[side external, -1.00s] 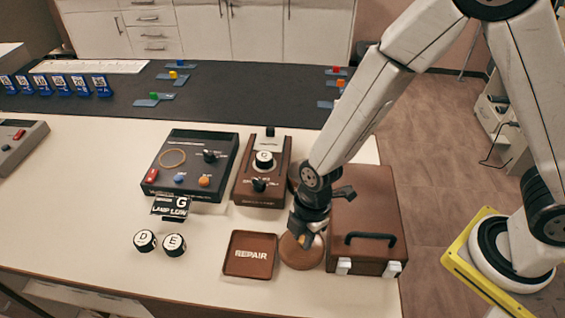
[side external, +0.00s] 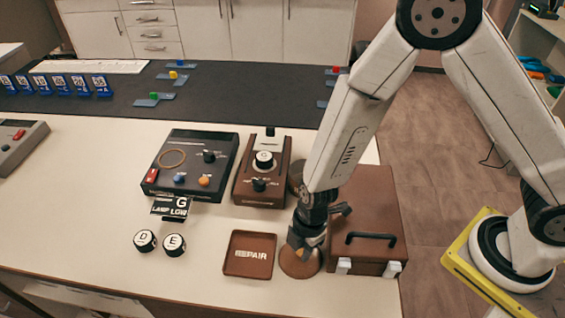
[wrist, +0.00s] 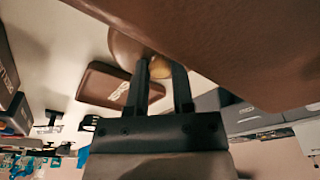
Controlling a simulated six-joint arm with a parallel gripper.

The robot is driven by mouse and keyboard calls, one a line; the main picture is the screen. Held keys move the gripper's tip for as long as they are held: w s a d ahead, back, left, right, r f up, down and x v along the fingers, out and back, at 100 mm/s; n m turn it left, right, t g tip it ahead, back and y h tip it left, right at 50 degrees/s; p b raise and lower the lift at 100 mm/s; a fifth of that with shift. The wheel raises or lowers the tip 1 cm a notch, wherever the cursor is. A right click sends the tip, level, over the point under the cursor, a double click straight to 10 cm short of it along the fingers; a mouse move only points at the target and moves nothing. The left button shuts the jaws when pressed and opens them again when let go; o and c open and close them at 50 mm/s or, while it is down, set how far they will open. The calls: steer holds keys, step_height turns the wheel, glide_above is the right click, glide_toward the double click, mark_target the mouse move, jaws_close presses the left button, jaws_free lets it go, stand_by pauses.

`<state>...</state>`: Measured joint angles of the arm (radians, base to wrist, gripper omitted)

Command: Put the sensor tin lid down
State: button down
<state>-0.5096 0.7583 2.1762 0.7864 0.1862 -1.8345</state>
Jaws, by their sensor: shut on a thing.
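The sensor tin lid (side external: 301,268) is a round brown disc just right of the REPAIR tray and left of the brown case. My gripper (side external: 302,249) points down over it and is shut on its small pale knob. In the wrist view the lid (wrist: 124,44) shows beyond my fingers (wrist: 161,72), partly covered by them and by the large brown case edge. I cannot tell whether the lid touches the table. A round brown thing (side external: 294,176), perhaps the tin, is mostly hidden behind my arm.
The REPAIR tray (side external: 250,271) lies close left of the lid. The brown case (side external: 372,212) with a black handle stands close right. A dial box (side external: 262,190) and a dark control box (side external: 190,165) stand behind. Knobs D (side external: 145,240) and E (side external: 174,244) lie left. The front-left table is clear.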

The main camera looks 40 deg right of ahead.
steer(key=shift+f, duration=0.3)
steer(key=shift+c, duration=2.4)
jaws_free()
step_height(320, 180, up, 12)
steer(key=d, duration=0.1)
steer(key=shift+d, duration=0.4)
steer(key=shift+d, duration=0.1)
